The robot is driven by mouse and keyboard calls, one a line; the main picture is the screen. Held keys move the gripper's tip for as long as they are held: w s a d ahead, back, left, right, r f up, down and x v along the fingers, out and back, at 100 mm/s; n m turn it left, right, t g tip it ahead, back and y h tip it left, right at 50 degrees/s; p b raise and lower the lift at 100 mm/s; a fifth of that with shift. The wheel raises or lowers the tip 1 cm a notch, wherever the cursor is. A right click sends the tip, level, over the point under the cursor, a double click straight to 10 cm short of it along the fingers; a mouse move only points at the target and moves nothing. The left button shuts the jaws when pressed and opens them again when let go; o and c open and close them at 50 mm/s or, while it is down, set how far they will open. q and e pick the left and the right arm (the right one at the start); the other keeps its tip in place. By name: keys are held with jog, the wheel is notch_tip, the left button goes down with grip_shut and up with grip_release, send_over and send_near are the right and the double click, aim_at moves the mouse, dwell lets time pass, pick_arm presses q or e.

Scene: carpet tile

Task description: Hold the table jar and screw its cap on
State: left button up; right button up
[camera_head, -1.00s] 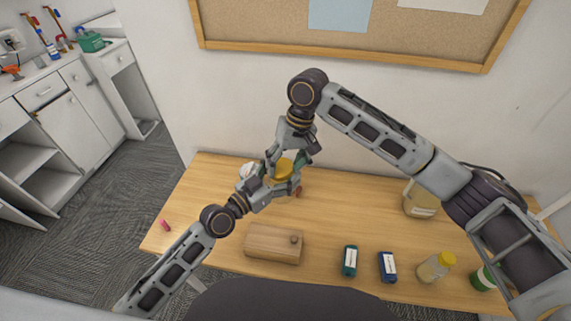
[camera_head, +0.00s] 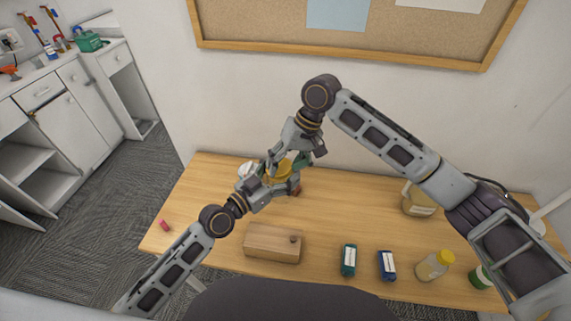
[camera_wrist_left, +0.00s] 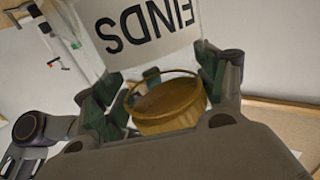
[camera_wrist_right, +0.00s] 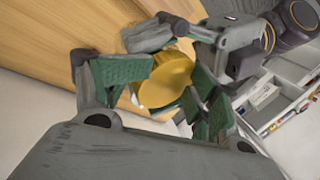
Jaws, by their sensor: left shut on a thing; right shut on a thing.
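The clear jar with a white label reading FINDS (camera_wrist_left: 150,28) shows upside down in the left wrist view, between the green pads of my left gripper (camera_wrist_left: 160,95). In the head view my left gripper (camera_head: 270,182) is shut on the jar above the table's back left. The golden-yellow cap (camera_head: 278,172) is at the same spot; it also shows in the left wrist view (camera_wrist_left: 168,108) and right wrist view (camera_wrist_right: 168,80). My right gripper (camera_wrist_right: 165,85) is shut on the cap, reaching down from above. Fingers hide the contact, so I cannot tell how the cap sits on the jar.
On the wooden table (camera_head: 345,215) stand a wooden block (camera_head: 272,243), a teal box (camera_head: 348,260), a blue box (camera_head: 388,265), a yellow-capped bottle (camera_head: 435,265), a green container (camera_head: 480,277) and a beige jug (camera_head: 418,200). A small red item (camera_head: 165,225) lies left. The table's middle is clear.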

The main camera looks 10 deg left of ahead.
pick_arm(q)
jog(key=shift+s+d+r, duration=0.1)
pick_arm(e)
jog(key=shift+f+y, duration=0.15)
jog(key=shift+y, duration=0.45)
jog(key=shift+c, duration=0.4)
jog(key=shift+c, duration=0.2)
jog(key=shift+s+d+y, duration=0.1)
jog(key=shift+s+y, duration=0.05)
jog(key=shift+y, duration=0.45)
jog(key=shift+c, duration=0.4)
jog(key=shift+s+y, duration=0.1)
jog(key=shift+y, duration=0.3)
jog(key=shift+c, duration=0.2)
pick_arm(q)
jog(key=c, duration=0.5)
pick_arm(e)
jog(key=o, duration=0.5)
jog(key=shift+r, duration=0.2)
jog(key=o, duration=0.4)
jog(key=shift+o, duration=0.8)
jog(key=shift+d+f, duration=0.1)
jog(key=shift+d, duration=0.05)
jog(key=shift+w, duration=0.2)
jog(key=shift+s+r, duration=0.1)
jog(key=shift+r, duration=2.25)
